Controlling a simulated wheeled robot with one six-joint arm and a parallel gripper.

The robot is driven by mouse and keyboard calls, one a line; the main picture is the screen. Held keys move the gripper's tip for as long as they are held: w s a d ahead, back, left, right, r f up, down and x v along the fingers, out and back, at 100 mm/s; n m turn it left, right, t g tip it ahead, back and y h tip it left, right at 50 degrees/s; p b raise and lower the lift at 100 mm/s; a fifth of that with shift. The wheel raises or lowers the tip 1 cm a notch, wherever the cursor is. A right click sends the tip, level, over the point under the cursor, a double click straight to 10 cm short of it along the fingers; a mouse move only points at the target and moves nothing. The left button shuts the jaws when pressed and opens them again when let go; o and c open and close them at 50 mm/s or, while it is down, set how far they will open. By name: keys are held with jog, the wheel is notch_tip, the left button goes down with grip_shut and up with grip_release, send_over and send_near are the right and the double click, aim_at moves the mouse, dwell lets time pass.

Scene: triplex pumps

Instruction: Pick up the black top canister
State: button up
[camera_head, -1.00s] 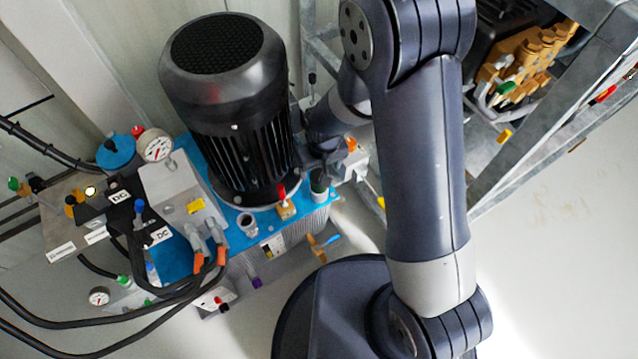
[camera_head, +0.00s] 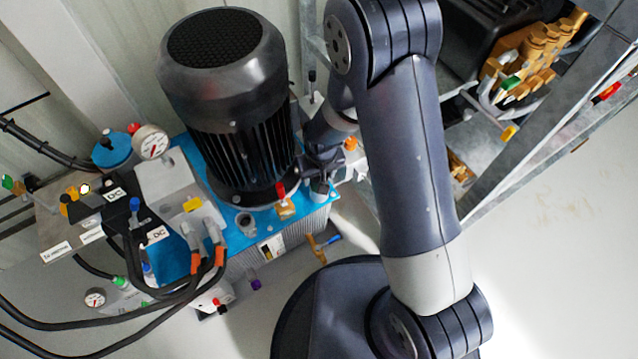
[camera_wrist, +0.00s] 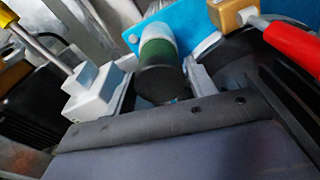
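The black top canister (camera_wrist: 162,82) shows in the wrist view as a short cylinder with a black top, a green band and a pale lower part. It stands on a blue plate. In the head view it is small (camera_head: 320,187), just below my gripper (camera_head: 322,160) and partly covered by it. In the wrist view my gripper (camera_wrist: 165,76) is open, with a finger on each side of the canister's black top. I cannot tell whether the fingers touch it.
A big black motor (camera_head: 228,100) stands close on the left in the head view. A red-handled brass valve (camera_head: 284,205) is near the canister; its red handle also shows in the wrist view (camera_wrist: 292,44). A metal frame (camera_head: 545,130) stands at right. Pale floor is open below it.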

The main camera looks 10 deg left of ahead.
jog(key=c, duration=1)
